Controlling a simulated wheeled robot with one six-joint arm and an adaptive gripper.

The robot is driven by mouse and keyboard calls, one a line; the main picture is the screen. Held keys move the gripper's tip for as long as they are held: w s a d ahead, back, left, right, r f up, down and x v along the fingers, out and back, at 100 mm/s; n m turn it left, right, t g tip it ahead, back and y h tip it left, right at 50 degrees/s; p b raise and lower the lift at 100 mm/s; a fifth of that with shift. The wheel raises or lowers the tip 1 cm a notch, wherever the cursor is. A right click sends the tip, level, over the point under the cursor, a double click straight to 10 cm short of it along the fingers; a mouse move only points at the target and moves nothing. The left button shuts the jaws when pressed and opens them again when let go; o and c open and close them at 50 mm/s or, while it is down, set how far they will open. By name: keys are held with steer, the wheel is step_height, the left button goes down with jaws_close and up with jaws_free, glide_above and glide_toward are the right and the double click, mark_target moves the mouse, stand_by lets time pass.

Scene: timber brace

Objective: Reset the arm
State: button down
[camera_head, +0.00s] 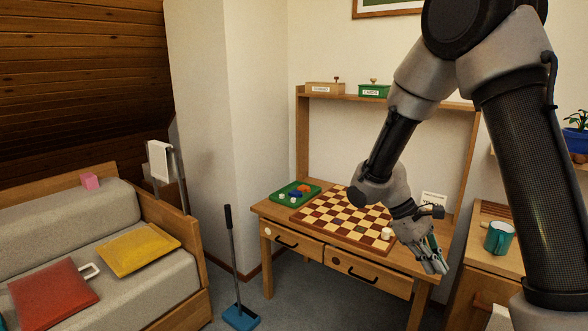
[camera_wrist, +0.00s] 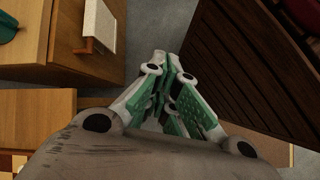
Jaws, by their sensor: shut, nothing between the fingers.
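My arm reaches down from the upper right in the head view. My gripper (camera_head: 438,264) hangs by the front right corner of the wooden desk (camera_head: 300,232), pointing down, its green fingers together and empty. In the wrist view my gripper (camera_wrist: 168,65) shows its green and white fingers closed with nothing between them. The checkered board (camera_head: 345,215) lies on the desk, partly hidden behind my arm. A white piece (camera_head: 387,233) stands at the board's right edge.
A green tray (camera_head: 292,194) with small pieces sits at the desk's left. A cabinet with a teal mug (camera_head: 498,238) stands at right. A sofa with a yellow cushion (camera_head: 138,249) is at left. A blue-footed pole (camera_head: 240,317) stands on the floor between sofa and desk.

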steer(key=s+d+r+m+t+y, duration=0.1)
steer(key=s+r+m+t+y, duration=0.2)
steer(key=s+r, duration=0.4)
steer(key=s+d+r+m+t+y, duration=0.2)
steer(key=s+r, duration=0.5)
steer(key=r, duration=0.5)
steer(key=m+t+y, duration=0.1)
steer(key=m+t, duration=0.1)
steer(key=t, duration=0.1)
steer(key=shift+s+r+t, duration=0.3)
steer(key=shift+s+t, duration=0.1)
